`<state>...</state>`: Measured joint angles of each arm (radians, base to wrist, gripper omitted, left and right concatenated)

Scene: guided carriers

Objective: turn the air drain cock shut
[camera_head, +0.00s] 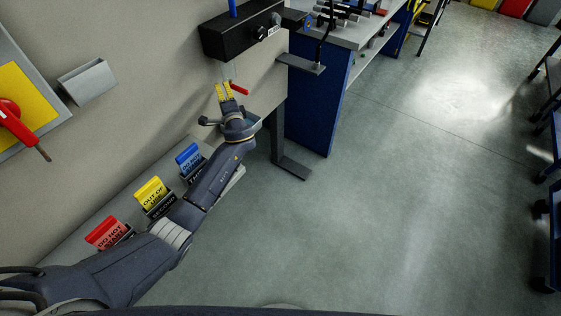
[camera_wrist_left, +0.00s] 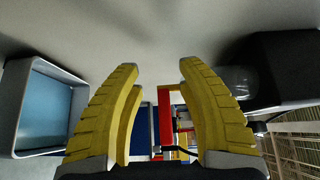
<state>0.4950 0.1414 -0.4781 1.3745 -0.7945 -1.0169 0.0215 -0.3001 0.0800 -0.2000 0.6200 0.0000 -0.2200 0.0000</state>
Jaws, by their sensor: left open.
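A small red lever (camera_head: 240,88), apparently the handle of the air drain cock, shows just right of my left gripper's fingers, below the black wall unit (camera_head: 230,38). My left gripper (camera_head: 224,86) is raised near the wall with its yellow fingers open and nothing held. In the left wrist view the red lever (camera_wrist_left: 165,118) appears between the two open fingers (camera_wrist_left: 158,66), nearer the right one; I see no clear contact. The cock's body is mostly hidden. My right gripper is not in view.
A grey wall holder (camera_head: 88,82) and a red-handled switch on a yellow plate (camera_head: 42,92) are at left. Red (camera_head: 106,233), yellow (camera_head: 151,192) and blue (camera_head: 189,160) tags stand on a ledge beside my left arm. A blue bench (camera_head: 318,105) stands right; open floor lies beyond.

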